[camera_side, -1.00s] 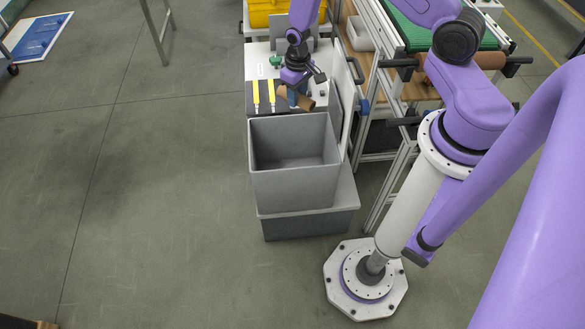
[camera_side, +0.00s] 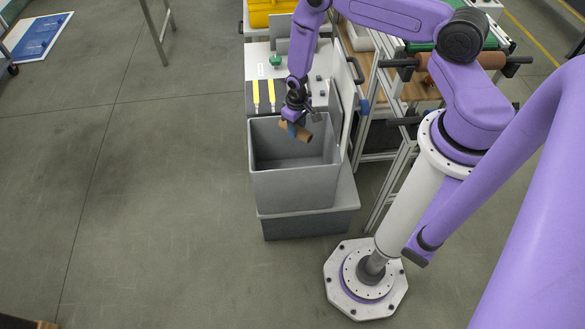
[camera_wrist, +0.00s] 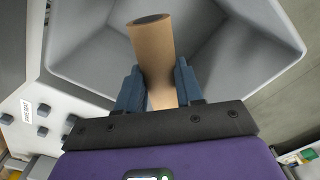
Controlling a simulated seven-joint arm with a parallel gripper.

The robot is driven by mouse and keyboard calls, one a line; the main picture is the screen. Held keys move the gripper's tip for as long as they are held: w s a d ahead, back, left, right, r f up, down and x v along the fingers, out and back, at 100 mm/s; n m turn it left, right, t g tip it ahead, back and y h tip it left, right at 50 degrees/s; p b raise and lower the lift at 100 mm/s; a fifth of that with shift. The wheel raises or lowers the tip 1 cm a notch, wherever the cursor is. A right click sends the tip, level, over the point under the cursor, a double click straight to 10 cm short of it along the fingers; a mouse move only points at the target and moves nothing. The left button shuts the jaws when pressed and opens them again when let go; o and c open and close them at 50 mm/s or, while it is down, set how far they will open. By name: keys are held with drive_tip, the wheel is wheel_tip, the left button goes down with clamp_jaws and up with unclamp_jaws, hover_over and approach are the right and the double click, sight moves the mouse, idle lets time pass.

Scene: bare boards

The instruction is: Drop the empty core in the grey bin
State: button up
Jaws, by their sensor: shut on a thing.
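The empty core is a short brown cardboard tube (camera_side: 295,131) with a dark hollow end. My gripper (camera_side: 291,124) is shut on it and holds it tilted, over the open top of the grey bin (camera_side: 305,190) in the side view. In the wrist view the core (camera_wrist: 152,50) sits between the two blue fingers of my gripper (camera_wrist: 160,84), its hollow end pointing away from the wrist. The grey inside wall of the bin (camera_wrist: 95,45) shows behind and around it. The bin's floor is partly hidden.
The bin stands on a darker grey box (camera_side: 312,223). Behind it is a white-topped unit with yellow strips (camera_side: 263,95) and a green knob (camera_side: 276,61). A metal-framed bench with a brown roll (camera_side: 490,60) stands to the right.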

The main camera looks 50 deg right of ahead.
drive_tip(key=shift+f, duration=1.2)
drive_tip(key=o, duration=1.1)
drive_tip(key=shift+r, duration=0.15)
wheel_tip(320, 180, up, 17)
drive_tip(key=shift+r, duration=0.1)
